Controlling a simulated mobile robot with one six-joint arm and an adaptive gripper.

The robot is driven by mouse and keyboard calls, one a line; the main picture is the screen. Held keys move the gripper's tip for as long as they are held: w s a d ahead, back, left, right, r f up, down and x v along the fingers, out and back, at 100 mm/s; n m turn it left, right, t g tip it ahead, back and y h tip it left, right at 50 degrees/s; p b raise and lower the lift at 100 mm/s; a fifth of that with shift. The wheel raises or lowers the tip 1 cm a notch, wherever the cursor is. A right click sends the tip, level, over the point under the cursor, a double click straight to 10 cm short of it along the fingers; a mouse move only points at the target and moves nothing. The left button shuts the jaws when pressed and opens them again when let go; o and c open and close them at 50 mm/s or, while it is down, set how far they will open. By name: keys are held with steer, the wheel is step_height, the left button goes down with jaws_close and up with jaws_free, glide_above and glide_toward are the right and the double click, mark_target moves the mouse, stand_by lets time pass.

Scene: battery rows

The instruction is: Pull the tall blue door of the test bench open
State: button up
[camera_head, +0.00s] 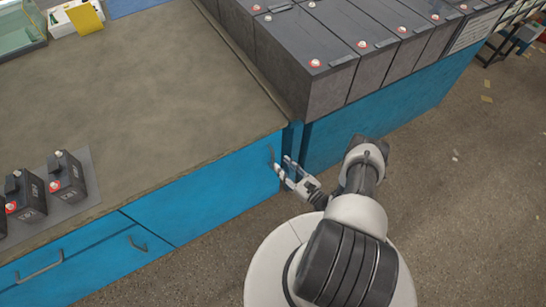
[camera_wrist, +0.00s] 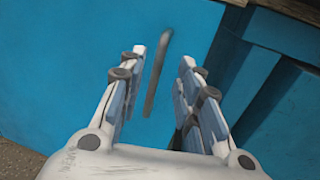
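The tall blue door (camera_head: 205,195) is the wide panel at the right end of the test bench front (camera_head: 150,115). It looks shut, flush with the bench. Its grey bar handle (camera_head: 272,154) stands near the right edge of the door. In the wrist view, the handle (camera_wrist: 157,75) runs upright and slightly tilted against the blue door (camera_wrist: 60,60). My gripper (camera_head: 282,163) is open in front of the handle. In the wrist view, the handle shows between its two fingers (camera_wrist: 164,60), closer to the left one, with no clear contact on either side.
Blue drawers with handles (camera_head: 40,265) lie left of the door. A second blue cabinet (camera_head: 345,125) bearing large dark batteries (camera_head: 312,60) stands to the right, past a narrow gap. Small batteries (camera_head: 66,178) sit on the bench top. The floor (camera_head: 450,200) in front is mostly clear.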

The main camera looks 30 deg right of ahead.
steer(key=b+x, duration=0.1)
steer(key=x, duration=0.6)
steer(key=shift+c, duration=0.5)
jaws_close()
steer(key=shift+a, duration=0.1)
